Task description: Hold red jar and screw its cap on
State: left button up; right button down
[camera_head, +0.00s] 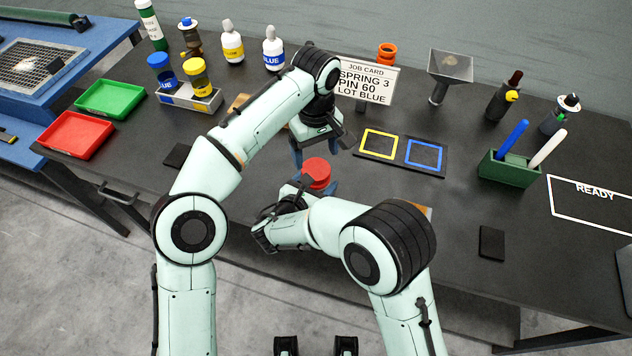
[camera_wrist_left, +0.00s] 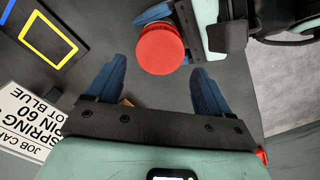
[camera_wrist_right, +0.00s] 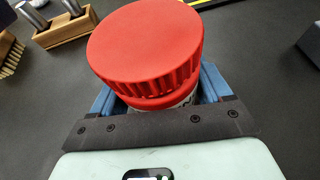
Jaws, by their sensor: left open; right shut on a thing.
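The red cap (camera_head: 317,172) has a ribbed edge and sits on top of the red jar. In the right wrist view the cap (camera_wrist_right: 146,42) hides most of the jar (camera_wrist_right: 165,100); a red band and a strip of white label show below it. I cannot tell how tightly the cap sits. My right gripper (camera_wrist_right: 155,95) is shut on the jar, with a blue finger on each side below the cap. My left gripper (camera_head: 315,155) is open and empty, just above and behind the cap. In the left wrist view the cap (camera_wrist_left: 160,48) lies beyond the open fingers (camera_wrist_left: 156,88).
A green pen holder (camera_head: 508,176) stands at right. Red (camera_head: 75,136) and green (camera_head: 110,97) trays and several bottles are at left and back. The table's front right is mostly clear.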

aim_at(316, 168)
pick_arm(q)
notch_tip(316, 168, down, 5)
dwell(0.3)
